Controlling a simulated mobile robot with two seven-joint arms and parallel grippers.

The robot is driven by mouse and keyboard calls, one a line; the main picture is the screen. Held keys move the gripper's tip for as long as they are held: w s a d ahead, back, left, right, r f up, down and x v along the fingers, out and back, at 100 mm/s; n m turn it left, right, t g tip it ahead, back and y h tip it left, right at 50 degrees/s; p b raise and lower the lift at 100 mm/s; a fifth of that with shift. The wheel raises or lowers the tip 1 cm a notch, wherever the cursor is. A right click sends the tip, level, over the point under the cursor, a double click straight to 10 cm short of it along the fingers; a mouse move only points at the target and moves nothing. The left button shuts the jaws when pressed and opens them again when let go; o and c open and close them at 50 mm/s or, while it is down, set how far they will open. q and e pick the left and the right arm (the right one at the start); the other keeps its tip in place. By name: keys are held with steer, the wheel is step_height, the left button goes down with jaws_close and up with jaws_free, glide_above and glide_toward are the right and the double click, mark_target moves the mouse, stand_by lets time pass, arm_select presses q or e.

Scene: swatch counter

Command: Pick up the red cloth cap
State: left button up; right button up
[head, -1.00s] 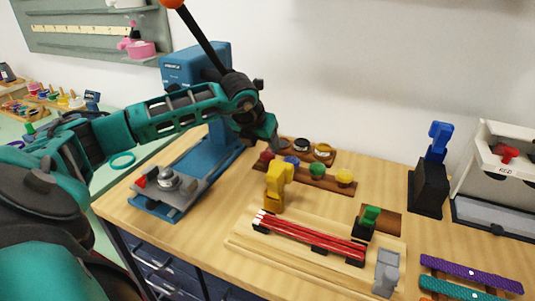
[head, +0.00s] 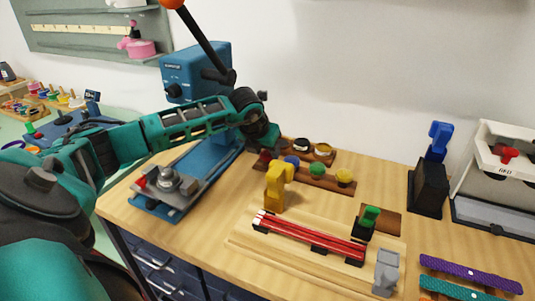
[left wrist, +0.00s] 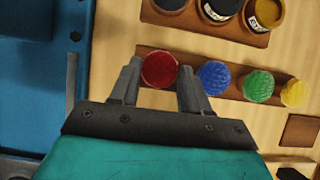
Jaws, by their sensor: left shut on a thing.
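The red cloth cap (left wrist: 159,70) is round and sits between the two fingers of my left gripper (left wrist: 158,75) in the left wrist view. The fingers touch it from both sides. In the head view the red cap (head: 263,157) is mostly hidden by my left gripper (head: 267,148), which points down at the left end of the wooden cap rack (head: 318,182). I cannot tell whether the cap is clear of the rack. My right gripper is not in view.
Blue (left wrist: 213,76), green (left wrist: 257,85) and yellow (left wrist: 293,93) caps stand in a row beside the red one. Behind them is a wooden holder with dark jars (head: 302,145). A blue press (head: 209,150) stands close on the left. A yellow clamp-like piece (head: 277,185) stands in front.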

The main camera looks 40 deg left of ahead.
arm_select(q)
steer(key=shift+r, duration=0.55)
step_height(320, 180, up, 2)
steer(key=shift+r, duration=0.2)
steer(key=s+d+b, duration=0.1)
steer(key=s, duration=0.2)
steer(key=s+d+b, duration=0.1)
steer(key=s, duration=0.3)
steer(key=s+d, duration=0.1)
steer(key=s, duration=0.2)
steer(key=shift+s+b, duration=0.3)
steer(key=shift+b, duration=0.1)
steer(key=s, duration=0.1)
steer(key=s+d+b, duration=0.1)
steer(key=s, duration=0.2)
steer(key=shift+s+d, duration=0.15)
steer(key=shift+d, duration=0.15)
steer(key=shift+s+d+b, duration=0.2)
steer(key=shift+s, duration=0.4)
steer(key=shift+s+d+b, duration=0.2)
steer(key=shift+s, duration=0.35)
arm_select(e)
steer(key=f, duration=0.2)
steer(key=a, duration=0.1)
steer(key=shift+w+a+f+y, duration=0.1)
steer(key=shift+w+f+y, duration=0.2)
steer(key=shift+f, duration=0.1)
